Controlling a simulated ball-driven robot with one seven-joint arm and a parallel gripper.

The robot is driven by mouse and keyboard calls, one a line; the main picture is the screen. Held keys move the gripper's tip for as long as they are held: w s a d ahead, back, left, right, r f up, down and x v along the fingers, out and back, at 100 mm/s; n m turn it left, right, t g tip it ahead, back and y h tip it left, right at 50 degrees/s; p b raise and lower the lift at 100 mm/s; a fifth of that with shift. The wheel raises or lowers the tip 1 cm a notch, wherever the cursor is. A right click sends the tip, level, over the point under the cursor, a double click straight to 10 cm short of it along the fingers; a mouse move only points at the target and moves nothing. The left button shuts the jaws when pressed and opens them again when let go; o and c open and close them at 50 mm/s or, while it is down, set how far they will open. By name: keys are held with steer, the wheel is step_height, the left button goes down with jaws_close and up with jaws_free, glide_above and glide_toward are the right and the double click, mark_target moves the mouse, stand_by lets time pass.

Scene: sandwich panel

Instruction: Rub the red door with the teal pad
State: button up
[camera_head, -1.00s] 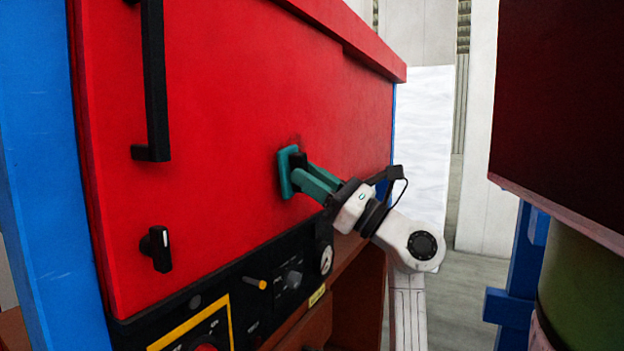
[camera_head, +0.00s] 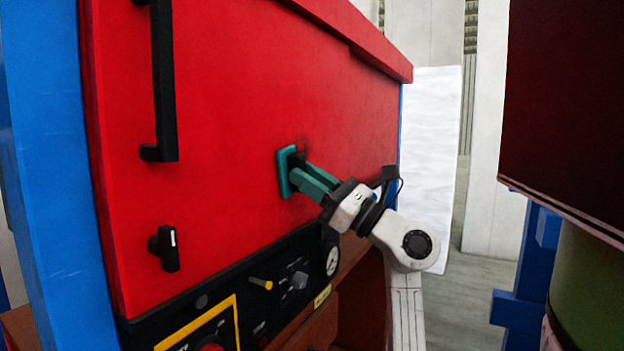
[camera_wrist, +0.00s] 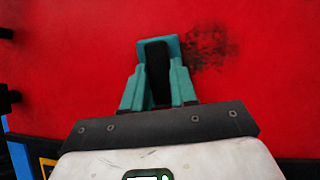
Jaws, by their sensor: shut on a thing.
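The red door (camera_head: 235,110) fills the left and middle of the head view, and its surface fills most of the wrist view (camera_wrist: 80,60). The teal pad (camera_head: 284,175) is a flat block with a black grip, upright against the door's lower right part; it appears to touch it. My gripper (camera_head: 301,168), with teal fingers, is shut on the black grip (camera_wrist: 158,72). In the wrist view the pad's teal edge (camera_wrist: 173,46) shows beyond the fingers. A dark smudge (camera_wrist: 212,47) marks the door just right of the pad.
A long black handle (camera_head: 162,85) and a black knob (camera_head: 168,249) stick out from the door's left side. Below is a black control panel (camera_head: 270,285) with knobs and a gauge. A blue frame post (camera_head: 45,170) stands at the left. Open floor (camera_head: 480,270) shows at the right.

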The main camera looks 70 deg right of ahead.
steer(key=shift+d, duration=0.1)
steer(key=shift+s+d+b, duration=0.4)
steer(key=shift+d+b, duration=0.1)
steer(key=shift+d, duration=1.25)
steer(key=shift+s+d+b, duration=0.4)
steer(key=shift+d+b, duration=0.1)
steer(key=shift+d, duration=1.3)
steer(key=shift+s+d+b, duration=0.4)
steer(key=shift+d+b, duration=0.1)
steer(key=shift+d, duration=1.25)
steer(key=shift+r+p, duration=0.65)
steer(key=shift+r, duration=0.25)
steer(key=shift+w+a, duration=0.2)
steer(key=shift+a, duration=0.75)
steer(key=shift+w+a, duration=0.2)
steer(key=shift+a, duration=0.7)
steer(key=shift+w+a+p, duration=0.3)
steer(key=shift+a+p, duration=0.05)
steer(key=shift+a, duration=0.6)
steer(key=shift+w+a+p, duration=0.25)
steer(key=shift+a+p, duration=0.1)
steer(key=shift+a, duration=0.55)
